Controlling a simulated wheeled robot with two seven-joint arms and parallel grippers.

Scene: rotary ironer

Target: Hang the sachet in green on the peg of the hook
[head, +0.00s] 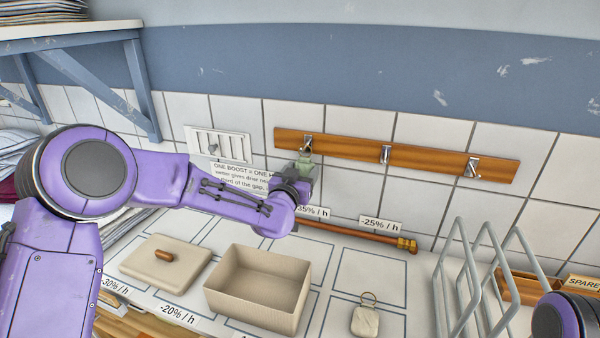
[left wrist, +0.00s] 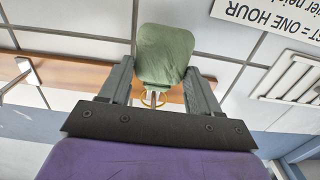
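The green sachet (head: 305,159) is just below the leftmost hook (head: 308,142) on the wooden rail. In the left wrist view the sachet (left wrist: 164,55) sits between the two fingers, which meet its sides. My left gripper (head: 297,184) is shut on it. Its gold ring (left wrist: 153,99) shows in the left wrist view close to the hook; I cannot tell whether the ring is around the peg. My right gripper is not in view; only a piece of my right arm shows at the lower right.
The wooden rail (head: 345,150) also carries a middle hook (head: 385,154) and a right hook (head: 472,167), both bare. Below are an open beige box (head: 254,306), a lid (head: 150,270), a cream sachet (head: 366,322) with a ring, and a grey wire rack (head: 441,290). A shelf (head: 70,30) juts out at upper left.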

